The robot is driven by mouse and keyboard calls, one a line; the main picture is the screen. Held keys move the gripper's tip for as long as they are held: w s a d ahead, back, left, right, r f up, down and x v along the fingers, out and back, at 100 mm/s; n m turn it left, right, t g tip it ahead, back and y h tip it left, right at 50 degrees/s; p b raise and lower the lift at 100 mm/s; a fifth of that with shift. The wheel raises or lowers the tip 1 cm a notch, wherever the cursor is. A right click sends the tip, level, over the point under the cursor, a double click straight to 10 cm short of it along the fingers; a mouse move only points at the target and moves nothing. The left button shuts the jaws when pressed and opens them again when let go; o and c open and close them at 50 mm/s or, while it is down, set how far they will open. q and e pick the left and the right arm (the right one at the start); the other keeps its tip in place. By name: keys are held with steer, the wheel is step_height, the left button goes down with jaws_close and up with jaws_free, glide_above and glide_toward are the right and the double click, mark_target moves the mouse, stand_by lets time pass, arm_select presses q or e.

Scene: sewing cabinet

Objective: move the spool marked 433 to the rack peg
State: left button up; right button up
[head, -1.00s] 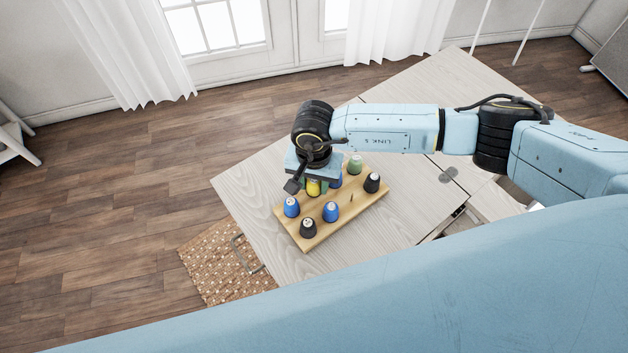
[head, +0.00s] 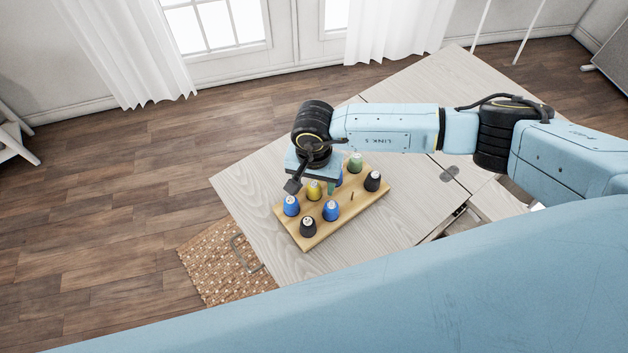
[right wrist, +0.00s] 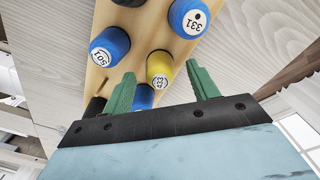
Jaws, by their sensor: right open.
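The spool marked 433 is yellow (right wrist: 159,70) and stands on the wooden rack (head: 311,243), in its far row, in the head view (head: 314,191). My right gripper (right wrist: 160,74) is open, its green fingers apart on either side of the yellow spool in the wrist picture. I cannot tell whether they touch it. In the head view, one green finger shows just right of the spool, below the wrist. A bare peg (head: 352,197) stands in the rack's near row, between a blue and a black spool. My left gripper is not in view.
Around it on the rack stand a blue spool marked 501 (right wrist: 109,47), a blue one marked 331 (right wrist: 188,18), a green spool (head: 355,163) and black spools (head: 308,227). The pale cabinet top (head: 403,205) is clear beside the rack.

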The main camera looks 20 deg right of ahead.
step_height(320, 180, up, 13)
steer(key=shift+r, duration=0.2)
stand_by(0.3)
stand_by(0.4)
